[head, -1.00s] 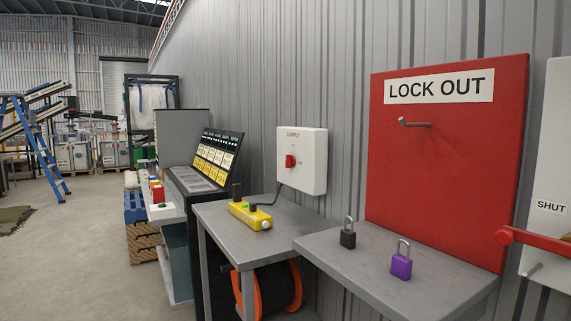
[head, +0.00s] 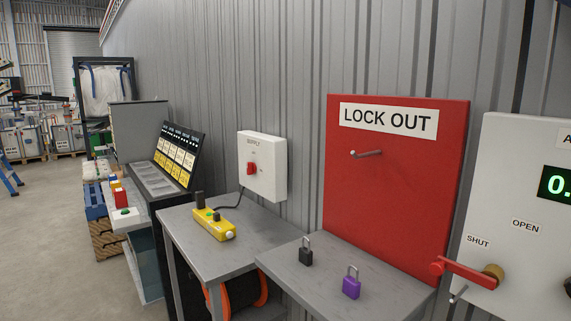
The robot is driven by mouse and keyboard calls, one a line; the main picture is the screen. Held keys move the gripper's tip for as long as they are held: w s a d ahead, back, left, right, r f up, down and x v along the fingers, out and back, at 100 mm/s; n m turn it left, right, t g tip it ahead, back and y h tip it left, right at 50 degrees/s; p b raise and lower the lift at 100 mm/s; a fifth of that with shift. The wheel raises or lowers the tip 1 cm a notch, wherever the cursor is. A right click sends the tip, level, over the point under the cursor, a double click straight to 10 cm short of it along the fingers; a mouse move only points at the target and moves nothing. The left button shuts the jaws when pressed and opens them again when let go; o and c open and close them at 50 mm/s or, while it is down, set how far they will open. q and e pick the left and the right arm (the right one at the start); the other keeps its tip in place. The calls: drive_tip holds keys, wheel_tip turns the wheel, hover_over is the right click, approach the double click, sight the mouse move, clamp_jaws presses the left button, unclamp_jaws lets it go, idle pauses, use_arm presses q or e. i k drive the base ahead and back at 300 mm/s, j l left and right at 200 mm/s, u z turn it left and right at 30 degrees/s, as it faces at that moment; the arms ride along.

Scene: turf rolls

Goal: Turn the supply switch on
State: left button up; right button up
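The supply switch is a white box (head: 272,172) on the corrugated wall, left of the red board. Its red rotary knob (head: 252,169) is at the middle of the front face. I cannot tell which mark the knob points to. A dark cable runs from the box down to a yellow unit (head: 213,226) on the grey table below. Neither of my grippers is in the head view.
A grey table (head: 178,228) stands below the switch. A second grey table (head: 335,287) holds a black padlock (head: 306,256) and a purple padlock (head: 351,288). A red LOCK OUT board (head: 390,205) with a peg and a white panel (head: 505,160) with a red lever stand right.

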sight(251, 167)
drive_tip(key=i+j+z, duration=0.1)
drive_tip(key=j+z, duration=0.5)
drive_tip(key=z, duration=0.15)
drive_tip(key=i+j+z, duration=0.1)
drive_tip(key=j+z, duration=0.25)
